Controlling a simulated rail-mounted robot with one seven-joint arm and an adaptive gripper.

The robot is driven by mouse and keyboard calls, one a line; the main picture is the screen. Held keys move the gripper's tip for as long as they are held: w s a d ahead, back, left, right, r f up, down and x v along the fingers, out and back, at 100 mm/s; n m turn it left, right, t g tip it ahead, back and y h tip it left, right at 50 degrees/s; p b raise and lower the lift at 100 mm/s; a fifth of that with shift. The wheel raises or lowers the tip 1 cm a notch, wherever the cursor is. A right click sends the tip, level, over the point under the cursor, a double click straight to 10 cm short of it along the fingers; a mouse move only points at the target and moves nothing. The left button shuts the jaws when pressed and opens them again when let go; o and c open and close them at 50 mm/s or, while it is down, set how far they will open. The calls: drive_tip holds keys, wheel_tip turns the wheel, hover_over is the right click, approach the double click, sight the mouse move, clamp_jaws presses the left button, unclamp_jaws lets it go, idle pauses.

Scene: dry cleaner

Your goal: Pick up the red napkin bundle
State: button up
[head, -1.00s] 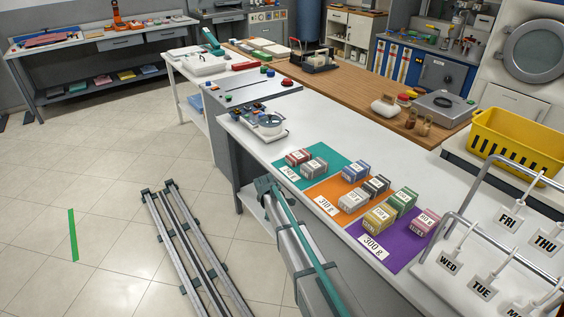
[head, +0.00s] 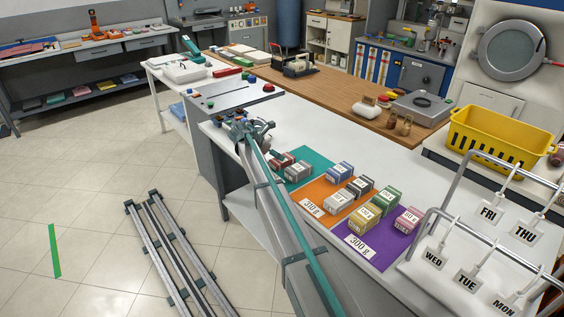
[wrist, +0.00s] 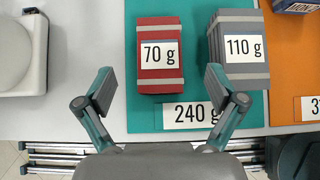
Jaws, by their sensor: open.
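The red napkin bundle (wrist: 162,75), with pale bands and a "70 g" label, lies on the teal mat (wrist: 200,8) in the wrist view. In the head view it shows small and partly hidden behind my arm (head: 276,160). My gripper (wrist: 160,92) is open and empty above the mat's front edge. Its fingers stand apart to the left and right of the red bundle's near end, not touching it. The right finger overlaps the lower left edge of the grey "110 g" bundle (wrist: 240,60) in the wrist view.
A "240 g" card (wrist: 185,116) lies in front of the red bundle. A scale (wrist: 18,55) stands to the left. Orange (head: 318,188) and purple (head: 372,248) mats with more bundles lie to the right. White counter is free left of the teal mat.

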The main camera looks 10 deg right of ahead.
drive_tip(key=shift+a+f+p+x, duration=0.1)
drive_tip(key=shift+p+x, duration=0.4)
drive_tip(key=shift+x, duration=1.2)
drive_tip(key=shift+a+f+p+x, duration=0.1)
drive_tip(key=shift+p+x, duration=0.4)
drive_tip(key=shift+x, duration=1.25)
drive_tip(key=shift+s, duration=0.1)
drive_tip(key=shift+c, duration=0.2)
drive_tip(key=c, duration=1.2)
drive_tip(key=shift+r, duration=0.15)
